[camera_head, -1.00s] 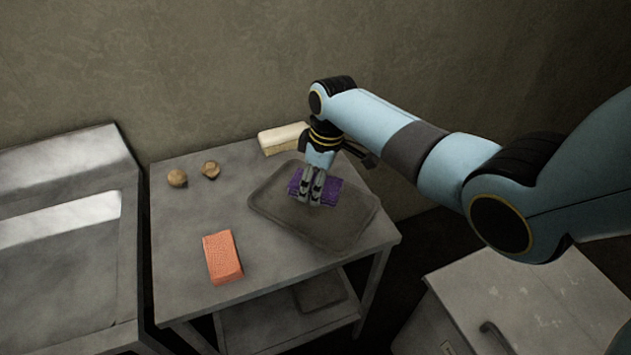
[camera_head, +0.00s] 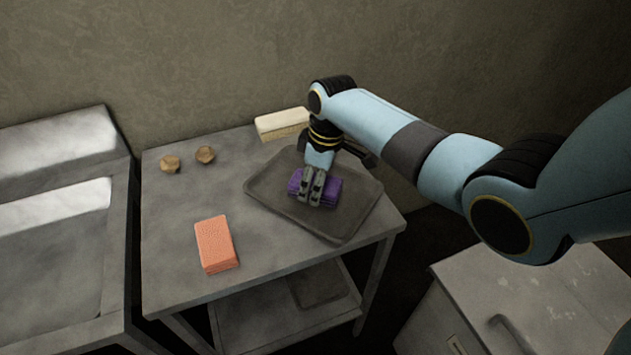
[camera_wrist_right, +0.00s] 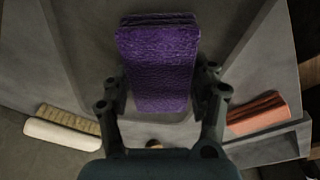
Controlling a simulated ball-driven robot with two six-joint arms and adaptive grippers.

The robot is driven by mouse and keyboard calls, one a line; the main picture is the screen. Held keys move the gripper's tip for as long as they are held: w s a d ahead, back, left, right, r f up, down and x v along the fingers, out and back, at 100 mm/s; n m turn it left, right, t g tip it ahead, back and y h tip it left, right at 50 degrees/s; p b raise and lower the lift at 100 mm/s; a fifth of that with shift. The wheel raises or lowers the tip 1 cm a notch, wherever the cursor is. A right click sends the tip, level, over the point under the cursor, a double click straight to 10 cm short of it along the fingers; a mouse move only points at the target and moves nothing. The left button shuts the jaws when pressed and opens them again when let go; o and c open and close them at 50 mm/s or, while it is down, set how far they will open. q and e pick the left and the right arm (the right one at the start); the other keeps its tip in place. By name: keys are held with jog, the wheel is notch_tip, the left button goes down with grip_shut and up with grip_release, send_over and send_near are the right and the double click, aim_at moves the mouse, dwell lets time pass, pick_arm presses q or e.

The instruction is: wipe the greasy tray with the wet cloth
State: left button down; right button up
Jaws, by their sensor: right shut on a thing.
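The wet cloth is a purple folded block (camera_head: 327,190) over the grey tray (camera_head: 352,213), near its middle. My right gripper (camera_head: 313,187) comes down from above and is shut on the purple cloth. In the right wrist view the purple cloth (camera_wrist_right: 158,65) sits between the two fingers. The cloth appears to be on the tray floor or just above it; I cannot tell if it touches. The tray lies on a metal table (camera_head: 180,225). I cannot make out grease on it. My left gripper is not in view.
An orange cloth or sponge (camera_head: 216,244) lies at the front of the table. A pale brush (camera_head: 282,124) lies behind the tray. Two brown round things (camera_head: 171,164) (camera_head: 205,154) sit at the back left. A sink (camera_head: 50,250) stands left, a cabinet (camera_head: 530,300) right.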

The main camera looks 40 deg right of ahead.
aim_at(304, 209)
jog(key=shift+f+b, duration=0.3)
jog(key=shift+f, duration=0.15)
jog(key=shift+f+b, duration=0.35)
jog(key=shift+f, duration=0.25)
jog(key=shift+s+a+r+p, duration=0.15)
jog(key=shift+s+a+p, duration=0.1)
jog(key=shift+a+p, duration=0.35)
jog(key=shift+s+a+r+p, duration=0.15)
jog(key=shift+s+a+p, duration=0.05)
jog(key=shift+a+p, duration=0.35)
jog(key=shift+s+a, duration=0.2)
jog(key=shift+a, duration=0.35)
jog(key=shift+f, duration=0.2)
jog(key=shift+w+d+f, duration=0.15)
jog(key=shift+w+d, duration=0.1)
jog(key=shift+d, duration=0.5)
jog(key=shift+w+d+f, duration=0.1)
jog(key=shift+w+d, duration=0.15)
jog(key=shift+d, duration=0.5)
jog(key=shift+d+b, duration=0.2)
jog(key=shift+b, duration=0.1)
